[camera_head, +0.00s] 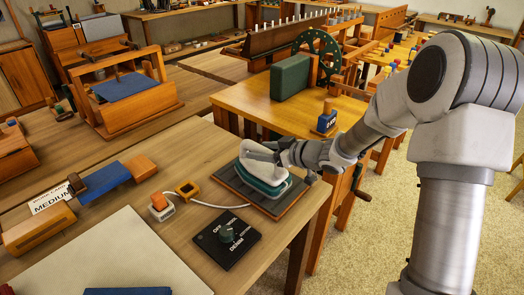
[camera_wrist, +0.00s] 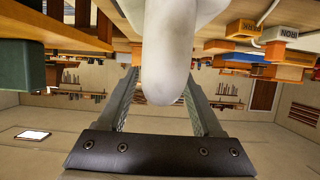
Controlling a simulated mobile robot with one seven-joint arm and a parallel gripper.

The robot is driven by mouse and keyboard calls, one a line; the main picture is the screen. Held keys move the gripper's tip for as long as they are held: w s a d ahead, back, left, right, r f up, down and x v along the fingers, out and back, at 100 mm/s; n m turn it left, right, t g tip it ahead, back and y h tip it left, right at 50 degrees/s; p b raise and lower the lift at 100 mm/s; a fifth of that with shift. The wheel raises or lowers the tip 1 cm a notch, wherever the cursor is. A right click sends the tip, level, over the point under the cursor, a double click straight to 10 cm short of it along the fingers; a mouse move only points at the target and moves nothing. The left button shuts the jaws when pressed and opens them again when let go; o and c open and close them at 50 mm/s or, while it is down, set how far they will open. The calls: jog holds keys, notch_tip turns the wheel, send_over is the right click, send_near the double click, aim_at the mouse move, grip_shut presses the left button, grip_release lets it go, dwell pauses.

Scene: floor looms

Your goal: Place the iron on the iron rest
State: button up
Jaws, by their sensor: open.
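The iron (camera_head: 264,179), white on top with a teal lower body, sits over a dark flat slab (camera_head: 289,207) near the right edge of the wooden table in the head view. This slab looks like the iron rest; the iron looks flat on it, though its underside is hidden. My gripper (camera_head: 279,151) reaches in from the right at the iron's white handle. In the wrist view the iron's rounded white handle (camera_wrist: 167,60) stands between the two spread fingers of my gripper (camera_wrist: 162,85). The fingers are open, with no clear grip on it.
A pale cord runs left from the iron to small orange-and-white blocks (camera_head: 160,206). A black dial panel (camera_head: 227,238) lies in front. A white board (camera_head: 105,258) and blue and orange blocks (camera_head: 102,181) lie left. Another table with a green block (camera_head: 290,77) stands behind.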

jog(key=s+d+r+m+t+h+p, duration=0.1)
jog(key=s+d+r+m+h, duration=0.4)
jog(key=d+r, duration=0.5)
jog(key=s+d+r+m+t+h+p, duration=0.1)
jog(key=s+d+r+m+h+p, duration=0.1)
jog(key=s+d+r+h, duration=0.75)
jog(key=s+a+f+m+g+y, duration=0.2)
jog(key=s, duration=0.7)
jog(key=s+a+f+m+g+y, duration=0.1)
jog(key=s+g+y, duration=0.15)
jog(key=s, duration=0.75)
notch_tip(320, 180, up, 9)
jog(key=p, duration=0.9)
jog(key=shift+w+h, duration=0.15)
jog(key=shift+h, duration=0.25)
